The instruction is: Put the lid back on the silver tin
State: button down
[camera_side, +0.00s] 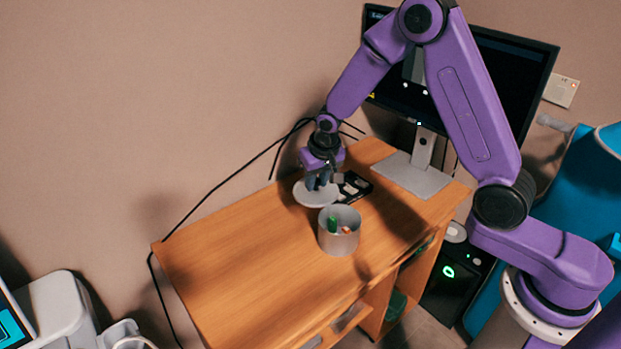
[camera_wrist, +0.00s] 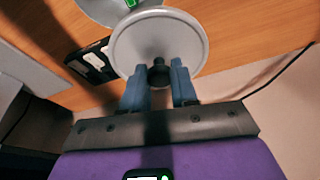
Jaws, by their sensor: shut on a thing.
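The silver tin (camera_side: 339,242) stands upright and open on the wooden desk, with a green item and some small reddish and pale items inside. Its edge also shows at the top of the wrist view (camera_wrist: 103,10). The round silver lid (camera_side: 312,197) is behind and left of the tin, apart from it in the side view. My gripper (camera_side: 318,182) points down over the lid. In the wrist view, my gripper (camera_wrist: 159,80) is shut on the dark knob at the middle of the lid (camera_wrist: 160,38). I cannot tell whether the lid touches the desk.
A black tray with pale items (camera_side: 354,186) lies right of the lid, close to it. A monitor (camera_side: 500,80) on a grey stand (camera_side: 411,176) is at the back right. Cables run along the wall. The desk's left part (camera_side: 230,260) is clear.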

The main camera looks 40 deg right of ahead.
aim_at(325, 193)
jog(key=s+m, duration=0.1)
jog(key=m, duration=0.1)
jog(key=s+r+m+h, duration=0.1)
jog(key=s+m, duration=0.1)
jog(key=shift+s+d+g, duration=0.1)
jog(key=shift+g, duration=0.2)
jog(key=s+d+r+m+g+h, duration=0.1)
jog(key=s+m, duration=0.3)
jog(key=m, duration=0.3)
jog(key=shift+s+f, duration=0.1)
jog(key=shift+f, duration=2.85)
jog(key=shift+f, duration=0.2)
jog(key=shift+c, duration=1.6)
grip_release()
jog(key=shift+r, duration=0.1)
notch_tip(325, 193, up, 7)
